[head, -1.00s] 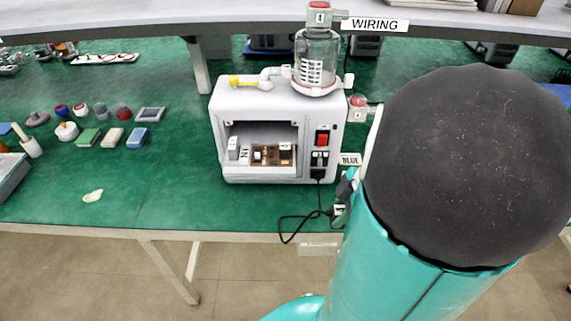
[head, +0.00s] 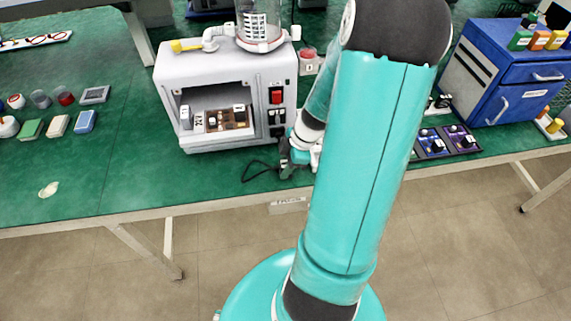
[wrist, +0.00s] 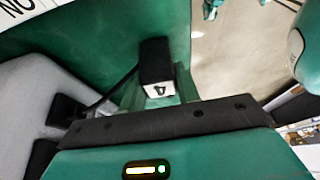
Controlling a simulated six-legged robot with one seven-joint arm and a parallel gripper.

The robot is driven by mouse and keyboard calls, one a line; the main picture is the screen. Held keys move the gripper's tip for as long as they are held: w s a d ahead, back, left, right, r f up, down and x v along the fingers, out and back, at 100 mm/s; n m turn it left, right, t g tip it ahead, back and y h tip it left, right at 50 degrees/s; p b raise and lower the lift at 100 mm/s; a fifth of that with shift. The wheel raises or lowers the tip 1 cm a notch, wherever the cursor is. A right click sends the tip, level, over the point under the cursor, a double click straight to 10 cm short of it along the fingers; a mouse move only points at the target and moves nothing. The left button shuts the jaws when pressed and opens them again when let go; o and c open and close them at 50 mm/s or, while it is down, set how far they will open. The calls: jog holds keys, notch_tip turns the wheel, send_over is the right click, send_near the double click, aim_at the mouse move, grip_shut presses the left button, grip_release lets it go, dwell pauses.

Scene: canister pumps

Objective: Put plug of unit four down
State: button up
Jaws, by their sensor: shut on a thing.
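The plug (wrist: 156,65) is a black block with a white end face marked 4, seen in the wrist view between my green fingers. My gripper (wrist: 158,97) is shut on it. A black cable (wrist: 112,92) runs left from beside the plug towards a pale housing. In the head view my gripper (head: 289,160) is low over the green table, just off the front right corner of the white pump unit (head: 215,68). The plug is too small to make out there. A loop of black cable (head: 258,167) lies left of my gripper.
The unit has a red switch (head: 276,95) and black sockets (head: 277,118) on its front. A blue cabinet (head: 505,80) and purple modules (head: 447,143) are further right. The table front left of the unit is mostly clear.

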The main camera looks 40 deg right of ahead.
jog(key=shift+f, duration=0.2)
jog(key=o, duration=1)
jog(key=shift+c, duration=0.2)
jog(key=v, duration=1.2)
jog(key=s+a+r+m+t+h, duration=0.1)
jog(key=a+r+m, duration=0.4)
jog(key=a, duration=0.8)
jog(key=s+a+r+m+t+h, duration=0.1)
jog(key=a+r+m+t+h, duration=0.1)
jog(key=a+r+m, duration=0.4)
jog(key=shift+a+r+h, duration=0.4)
jog(key=shift+a+r, duration=2.45)
jog(key=shift+a, duration=1)
